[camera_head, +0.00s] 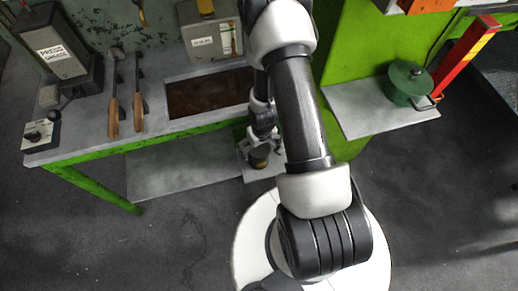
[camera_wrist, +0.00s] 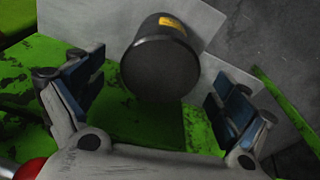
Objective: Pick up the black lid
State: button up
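A dark, round, can-like object with a yellow label (camera_wrist: 160,60) stands in the upper middle of the wrist view; its broad dark face is probably the black lid, though I cannot tell where lid and body meet. My gripper (camera_wrist: 152,100) is open, its blue-padded fingers wide apart on either side of the object. I see no contact. In the head view, a small dark round object (camera_head: 259,160) shows under my gripper (camera_head: 258,146), low beside the bench, partly hidden by it.
The green-edged bench (camera_head: 85,150) holds two wooden-handled tools (camera_head: 125,110), a press grease box (camera_head: 55,52) and a recessed tray (camera_head: 208,92). A green pot (camera_head: 408,85) stands on a grey shelf (camera_head: 360,118) at right, near a red-yellow bar (camera_head: 465,58). Green surfaces (camera_wrist: 60,60) lie close in the wrist view.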

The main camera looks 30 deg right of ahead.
jog(key=c, duration=1.1)
jog(key=shift+r, duration=0.1)
